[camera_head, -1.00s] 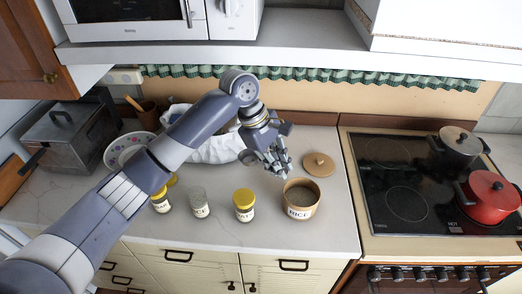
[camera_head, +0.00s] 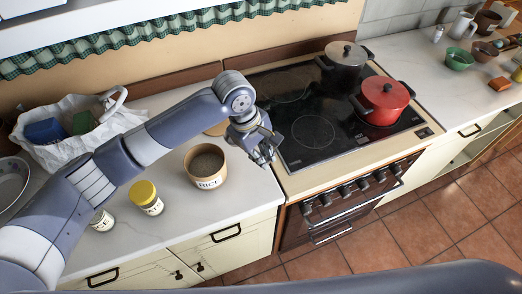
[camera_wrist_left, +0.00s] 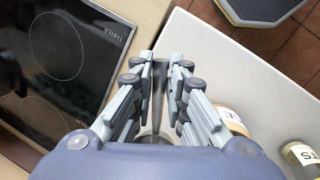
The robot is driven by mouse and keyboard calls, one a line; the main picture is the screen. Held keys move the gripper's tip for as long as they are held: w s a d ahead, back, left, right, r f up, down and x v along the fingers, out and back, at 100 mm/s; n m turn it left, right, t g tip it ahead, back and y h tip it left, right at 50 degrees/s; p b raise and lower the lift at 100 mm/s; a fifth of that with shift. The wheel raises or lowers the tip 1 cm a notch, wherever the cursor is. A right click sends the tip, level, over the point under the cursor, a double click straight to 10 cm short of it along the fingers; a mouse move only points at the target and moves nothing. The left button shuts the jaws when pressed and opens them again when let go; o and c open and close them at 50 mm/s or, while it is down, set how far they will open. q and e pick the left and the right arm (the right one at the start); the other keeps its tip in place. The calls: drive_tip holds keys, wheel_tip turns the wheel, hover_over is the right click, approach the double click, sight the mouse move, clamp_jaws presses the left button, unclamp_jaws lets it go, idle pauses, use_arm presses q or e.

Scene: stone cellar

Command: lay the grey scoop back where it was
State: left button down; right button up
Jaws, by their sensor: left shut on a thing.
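My left gripper (camera_head: 264,152) is over the counter's right end, beside the stove. It is shut on the grey scoop (camera_wrist_left: 158,82); in the left wrist view a slim grey piece shows between the fingers. The rest of the scoop is mostly hidden by fingers and palm, and I cannot make it out clearly in the head view. The open wooden rice jar (camera_head: 206,168) stands to the left of the gripper; its edge shows in the left wrist view (camera_wrist_left: 233,120). My right gripper is not in view.
A yellow-lidded jar (camera_head: 146,197) stands left of the rice jar. A wooden lid (camera_head: 216,129) is partly hidden behind my arm. The black stove (camera_head: 318,130) holds a grey pot (camera_head: 345,62) and a red pot (camera_head: 383,100). Bowls and a mug stand far right.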

use_arm(q)
drive_tip(key=shift+f+b, duration=0.35)
drive_tip(key=shift+f, duration=0.2)
drive_tip(key=b+x, duration=0.2)
drive_tip(key=a+b+x, duration=0.1)
drive_tip(key=b, duration=0.2)
drive_tip(key=shift+d+f, duration=0.2)
drive_tip(key=shift+f, duration=0.3)
drive_tip(key=shift+f+p, duration=0.15)
drive_tip(key=shift+p, duration=0.2)
drive_tip(key=shift+f, duration=1.55)
drive_tip(key=shift+w+f, duration=0.1)
drive_tip(key=shift+f, duration=0.55)
drive_tip(key=c, duration=1.5)
unclamp_jaws()
drive_tip(key=o, duration=0.3)
